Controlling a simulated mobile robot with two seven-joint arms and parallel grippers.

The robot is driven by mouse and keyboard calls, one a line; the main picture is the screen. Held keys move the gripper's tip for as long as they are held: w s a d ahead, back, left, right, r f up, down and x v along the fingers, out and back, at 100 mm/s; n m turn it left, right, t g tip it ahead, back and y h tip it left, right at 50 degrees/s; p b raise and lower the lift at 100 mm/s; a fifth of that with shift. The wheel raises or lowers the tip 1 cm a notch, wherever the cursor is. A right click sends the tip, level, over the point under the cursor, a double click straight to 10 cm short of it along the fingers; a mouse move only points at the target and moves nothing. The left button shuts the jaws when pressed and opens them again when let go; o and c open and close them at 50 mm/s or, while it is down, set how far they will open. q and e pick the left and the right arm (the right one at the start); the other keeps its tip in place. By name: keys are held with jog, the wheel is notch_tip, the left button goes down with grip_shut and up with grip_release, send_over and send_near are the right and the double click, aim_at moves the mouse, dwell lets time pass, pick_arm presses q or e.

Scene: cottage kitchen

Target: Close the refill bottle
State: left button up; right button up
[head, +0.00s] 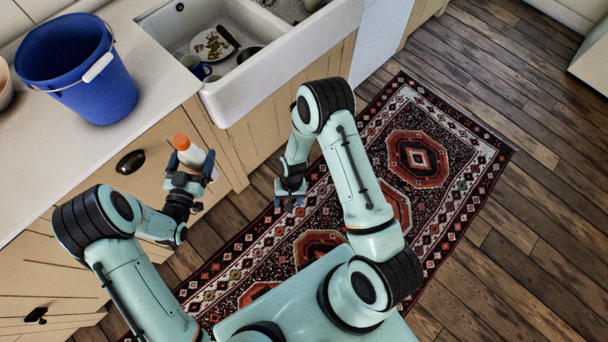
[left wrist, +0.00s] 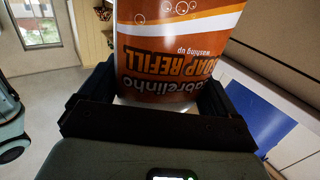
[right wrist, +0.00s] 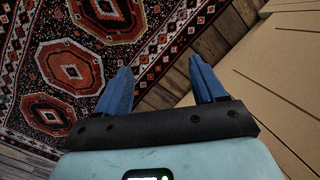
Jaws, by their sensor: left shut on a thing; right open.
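I cannot tell whether the top is a closed cap. My left gripper (head: 190,166) is shut around the bottle's body. In the left wrist view, the bottle (left wrist: 178,50) stands between the fingers, its orange-brown "SOAP REFILL" label upside down; its top is out of that view. My right gripper (head: 290,198) is open and empty, to the right of the bottle; its spread blue fingers show in the right wrist view (right wrist: 161,78).
A blue bucket (head: 78,72) with a white handle grip stands on the counter (head: 150,75). The white sink (head: 270,78) behind holds a dirty plate (head: 213,45) and mugs. Drawer fronts (head: 85,185) lie close to the left arm. A patterned rug (head: 440,195) covers the floor.

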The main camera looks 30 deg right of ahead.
jog(key=s+a+n+y, duration=0.1)
jog(key=s+a, duration=0.1)
jog(key=s, duration=1.2)
jog(key=shift+a+r+t, duration=0.15)
jog(key=shift+r+t, duration=0.05)
jog(key=shift+t, duration=0.2)
